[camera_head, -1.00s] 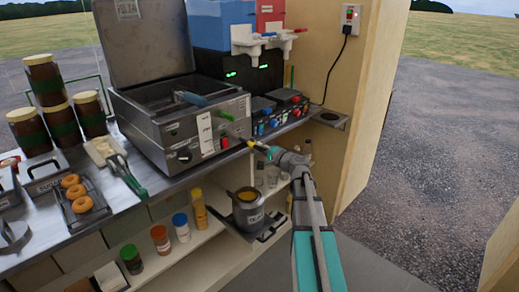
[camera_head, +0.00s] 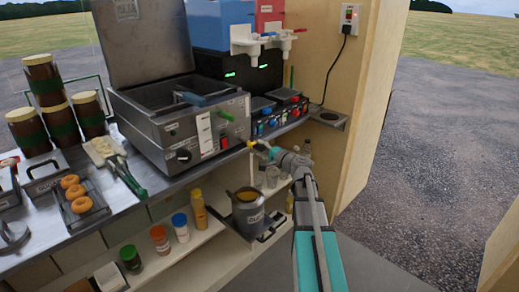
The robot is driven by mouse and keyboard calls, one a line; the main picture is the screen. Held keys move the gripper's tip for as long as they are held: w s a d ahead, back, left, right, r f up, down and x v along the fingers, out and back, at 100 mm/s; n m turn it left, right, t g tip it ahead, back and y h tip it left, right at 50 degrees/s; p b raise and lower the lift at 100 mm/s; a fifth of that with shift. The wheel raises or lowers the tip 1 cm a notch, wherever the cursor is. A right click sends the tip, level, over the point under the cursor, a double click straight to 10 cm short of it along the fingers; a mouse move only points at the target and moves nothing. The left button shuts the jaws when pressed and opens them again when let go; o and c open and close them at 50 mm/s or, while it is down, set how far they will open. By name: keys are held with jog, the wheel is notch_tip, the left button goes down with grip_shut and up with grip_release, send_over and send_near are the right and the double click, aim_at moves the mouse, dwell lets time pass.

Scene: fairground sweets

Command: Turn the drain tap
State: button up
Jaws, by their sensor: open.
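The fryer (camera_head: 180,128) is a steel box with its lid raised, standing on the counter. A grey pot (camera_head: 248,213) with yellowish contents stands on the shelf below.
A control box with red and blue knobs (camera_head: 285,113) stands right of the fryer, beneath blue (camera_head: 220,25) and red tanks. A wooden wall (camera_head: 358,95) closes the right side. Bottles (camera_head: 181,228) line the lower shelf. Jars and a doughnut tray stand at left.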

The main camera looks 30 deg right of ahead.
jog(key=v, duration=1.1)
jog(key=shift+a, duration=0.15)
dwell(0.3)
jog(key=s+a+f+n+g+y, duration=0.1)
jog(key=a+f+n+g, duration=0.35)
jog(key=a, duration=0.35)
jog(key=s+a+f+n+g+y, duration=0.1)
jog(key=a+f+n+g, duration=0.3)
jog(key=a, duration=0.5)
jog(key=s+a+f+n+g+h, duration=0.55)
jog(key=s+a+f+g, duration=0.25)
jog(key=s+a+f, duration=0.2)
notch_tip(320, 180, up, 21)
jog(key=s+h+p, duration=0.2)
jog(key=p, duration=1.9)
jog(key=shift+h, duration=0.35)
